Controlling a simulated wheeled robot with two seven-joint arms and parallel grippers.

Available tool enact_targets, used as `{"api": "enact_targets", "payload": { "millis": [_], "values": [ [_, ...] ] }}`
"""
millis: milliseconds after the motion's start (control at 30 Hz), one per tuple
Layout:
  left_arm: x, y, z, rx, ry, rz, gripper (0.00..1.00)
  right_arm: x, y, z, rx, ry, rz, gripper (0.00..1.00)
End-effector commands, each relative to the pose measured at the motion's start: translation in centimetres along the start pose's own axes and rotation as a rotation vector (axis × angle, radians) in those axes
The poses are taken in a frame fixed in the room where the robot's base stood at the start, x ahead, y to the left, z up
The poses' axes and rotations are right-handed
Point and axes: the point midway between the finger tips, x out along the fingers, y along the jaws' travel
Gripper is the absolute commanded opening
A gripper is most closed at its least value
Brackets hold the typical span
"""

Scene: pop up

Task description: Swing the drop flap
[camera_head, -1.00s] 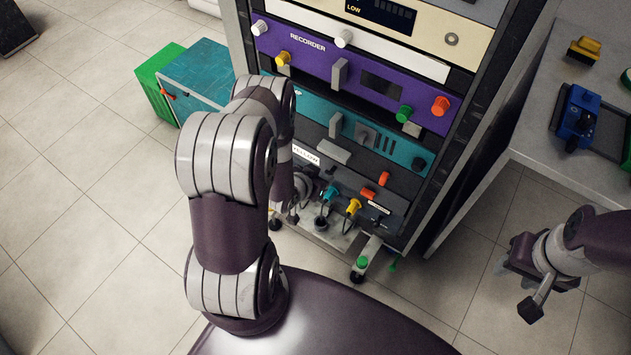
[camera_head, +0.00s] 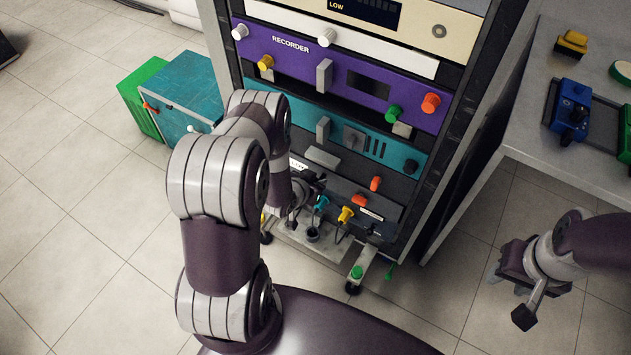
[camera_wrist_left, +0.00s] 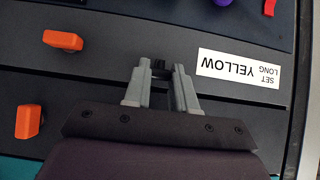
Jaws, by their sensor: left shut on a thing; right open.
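The dark lower front of the rack (camera_head: 401,184) carries two orange handles, one higher (camera_head: 375,183) and one lower (camera_head: 359,200). Which of its panels is the drop flap I cannot tell for sure. My left gripper (camera_wrist_left: 160,78) is at this front, shut on a small black tab (camera_wrist_left: 159,66) near a panel seam. A white label reading "SET LONG YELLOW" (camera_wrist_left: 238,69) is beside the fingers, upside down in the left wrist view. In the head view my left arm partly hides the label and the grip. My right gripper (camera_head: 508,276) is open and empty, away from the rack.
Yellow (camera_head: 345,215) and teal (camera_head: 321,203) plugs with cables are low on the rack. A purple recorder unit (camera_head: 290,58) is above. A grey table (camera_head: 525,125) with a blue device (camera_head: 570,108) stands right. Teal and green boxes (camera_head: 190,88) stand left. Floor between rack and right gripper is clear.

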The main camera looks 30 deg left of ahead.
Motion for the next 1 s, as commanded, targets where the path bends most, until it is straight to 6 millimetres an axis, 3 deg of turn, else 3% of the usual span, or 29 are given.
{"api": "enact_targets", "payload": {
  "millis": [300,667,1000],
  "values": [
    [-0.7,0.0,2.4,-0.003,-0.005,-0.002,0.06,0.5,0.0,0.1,0.000,0.000,0.000,0.43],
    [-0.7,0.0,2.8,-0.004,-0.007,-0.001,0.06,0.6,0.0,0.1,0.000,0.000,0.000,0.43],
    [-0.7,0.0,5.3,-0.004,-0.008,-0.001,0.06,1.6,0.0,0.2,0.000,0.000,0.000,0.43]
  ]
}}
